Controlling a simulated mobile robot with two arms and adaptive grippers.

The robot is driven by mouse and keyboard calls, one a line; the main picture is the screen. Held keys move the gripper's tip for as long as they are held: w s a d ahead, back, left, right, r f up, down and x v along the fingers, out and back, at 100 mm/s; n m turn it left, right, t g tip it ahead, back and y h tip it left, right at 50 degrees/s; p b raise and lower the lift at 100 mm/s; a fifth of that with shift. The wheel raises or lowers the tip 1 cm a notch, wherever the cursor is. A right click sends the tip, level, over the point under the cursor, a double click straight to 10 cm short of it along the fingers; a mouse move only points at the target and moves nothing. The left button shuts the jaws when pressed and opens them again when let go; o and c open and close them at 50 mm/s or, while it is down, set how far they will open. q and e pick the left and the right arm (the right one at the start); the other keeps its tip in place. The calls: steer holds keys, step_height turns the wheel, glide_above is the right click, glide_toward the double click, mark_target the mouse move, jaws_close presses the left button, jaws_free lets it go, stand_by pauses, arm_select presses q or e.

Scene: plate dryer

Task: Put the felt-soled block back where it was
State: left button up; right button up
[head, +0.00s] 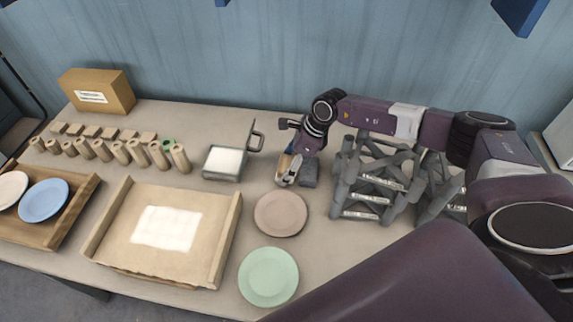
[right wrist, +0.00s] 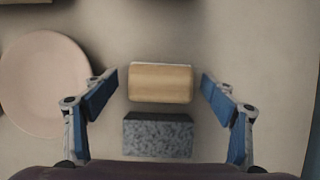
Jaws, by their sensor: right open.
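In the right wrist view a light wooden block (right wrist: 160,84) with a thin pale strip along its far edge lies on the table. A dark grey speckled block (right wrist: 158,137) lies just beside it, with a narrow gap; it also shows in the head view (head: 310,174). I cannot tell for sure which block has the felt sole. My right gripper (head: 288,180) is open above the table. In the right wrist view its fingers (right wrist: 158,88) stand on either side of the wooden block, with gaps at both sides. My left gripper is not in view.
A pink plate (head: 281,214) lies close to my right gripper, with a green plate (head: 268,276) in front. Grey racks (head: 372,184) stand to the right. A metal pan-like stand (head: 223,162), a wooden tray (head: 112,236) and several wooden cylinders (head: 103,151) are to the left.

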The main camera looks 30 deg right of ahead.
steer(key=b+v, duration=0.3)
steer(key=v, duration=0.8)
steer(key=shift+r, duration=0.25)
steer(key=shift+s+d+f, duration=0.1)
